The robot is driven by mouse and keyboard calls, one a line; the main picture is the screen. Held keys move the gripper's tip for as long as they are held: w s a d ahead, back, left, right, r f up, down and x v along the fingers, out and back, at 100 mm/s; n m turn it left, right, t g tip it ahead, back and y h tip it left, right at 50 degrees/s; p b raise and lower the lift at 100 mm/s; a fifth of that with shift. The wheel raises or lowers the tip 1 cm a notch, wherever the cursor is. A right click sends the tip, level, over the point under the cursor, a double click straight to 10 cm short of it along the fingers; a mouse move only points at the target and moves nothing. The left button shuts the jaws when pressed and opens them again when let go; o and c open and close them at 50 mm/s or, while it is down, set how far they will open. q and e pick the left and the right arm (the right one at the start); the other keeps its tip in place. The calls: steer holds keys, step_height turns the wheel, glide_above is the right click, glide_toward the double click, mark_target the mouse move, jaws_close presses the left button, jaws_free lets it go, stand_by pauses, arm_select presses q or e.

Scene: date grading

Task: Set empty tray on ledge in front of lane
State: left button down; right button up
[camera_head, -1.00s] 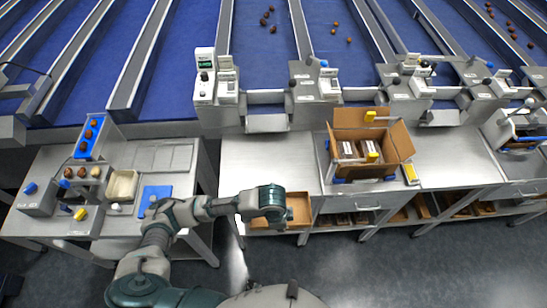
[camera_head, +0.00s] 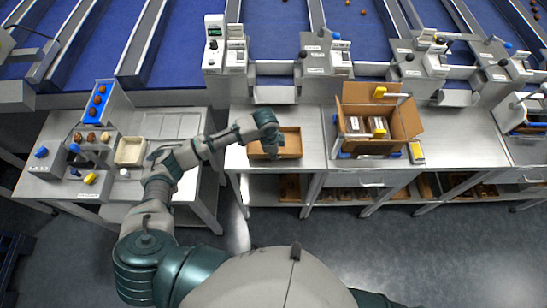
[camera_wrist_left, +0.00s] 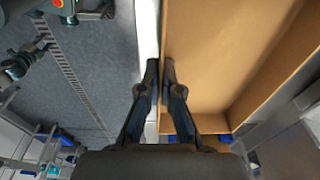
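The empty tray (camera_head: 290,143) is a shallow brown cardboard box. It appears raised over the front part of the steel table in the head view. A small metal ledge (camera_head: 274,95) juts out in front of a blue lane (camera_head: 272,40), behind the tray. My right gripper is not in view.
An open carton (camera_head: 405,120) with dark packs stands on the table to the right. A scale-like device (camera_head: 214,45) stands left of the ledge. The left side table holds a cream dish (camera_head: 130,150) and a blue date tray (camera_head: 97,100). Bare steel (camera_head: 312,125) shows between tray and carton.

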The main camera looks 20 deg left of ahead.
mark_target(276, 162)
arm_select(q)
steer(key=shift+d+f, duration=0.3)
steer(key=shift+f, duration=0.45)
steer(key=shift+d+f, duration=0.25)
steer(key=shift+f, duration=0.5)
steer(key=shift+a+f, duration=0.1)
steer(key=c, duration=1.3)
jaws_free()
steer(key=shift+a, duration=0.4)
steer(key=shift+r, duration=0.25)
steer(key=r, duration=0.7)
steer(key=a+r, duration=0.1)
steer(key=r, duration=0.3)
steer(key=shift+s+r, duration=0.3)
steer(key=shift+d, duration=0.15)
